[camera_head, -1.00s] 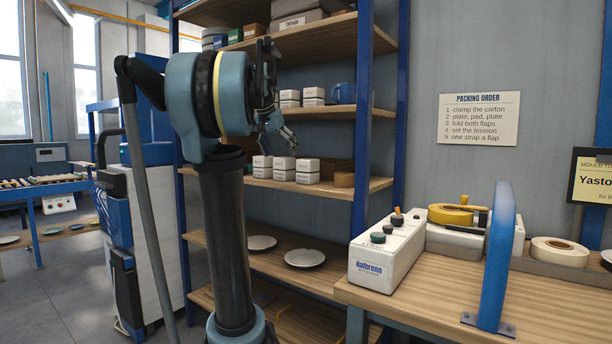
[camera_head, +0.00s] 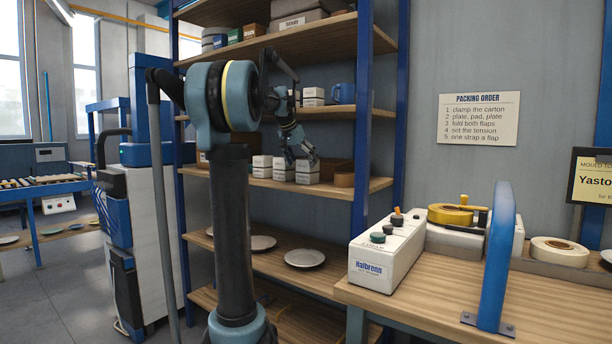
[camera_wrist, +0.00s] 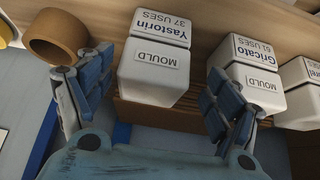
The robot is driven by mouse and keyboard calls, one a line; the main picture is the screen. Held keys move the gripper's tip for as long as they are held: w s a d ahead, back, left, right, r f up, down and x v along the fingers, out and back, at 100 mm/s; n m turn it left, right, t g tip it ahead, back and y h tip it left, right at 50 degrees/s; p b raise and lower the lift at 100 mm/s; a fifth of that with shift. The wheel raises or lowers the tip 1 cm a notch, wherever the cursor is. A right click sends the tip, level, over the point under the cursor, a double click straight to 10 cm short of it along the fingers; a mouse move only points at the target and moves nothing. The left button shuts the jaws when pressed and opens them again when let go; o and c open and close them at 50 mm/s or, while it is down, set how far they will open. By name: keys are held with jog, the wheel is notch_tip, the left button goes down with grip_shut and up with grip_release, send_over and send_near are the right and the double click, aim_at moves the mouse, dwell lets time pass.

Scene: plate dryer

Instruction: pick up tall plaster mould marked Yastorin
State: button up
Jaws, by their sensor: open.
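The tall white plaster mould marked Yastorin, 37 uses (camera_wrist: 155,68), stands on the shelf and appears upside down in the wrist view. It lies between the spread fingers of my gripper (camera_wrist: 160,75), which is open and empty. I cannot see any contact. In the head view the mould (camera_head: 308,174) is the rightmost of the white moulds on the middle shelf, partly behind my gripper (camera_head: 302,157). Its neighbour marked Gricato, 61 uses (camera_wrist: 256,85), stands close by, near my right-hand finger in the wrist view.
A brown tape roll (camera_wrist: 57,38) sits on the other side of the Yastorin mould, near my left-hand finger. Another mould (camera_wrist: 303,95) stands beyond Gricato. The shelf above (camera_head: 340,111) holds more white blocks and a blue mug (camera_head: 343,93). A blue rack post (camera_head: 379,120) rises at the right.

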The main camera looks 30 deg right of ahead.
aim_at(307, 174)
jog(key=shift+s+x, duration=0.15)
jog(key=shift+x, duration=1.55)
jog(key=shift+s+x, duration=0.1)
jog(key=shift+x, duration=1.55)
jog(key=shift+a+f, duration=0.15)
jog(key=c, duration=1.4)
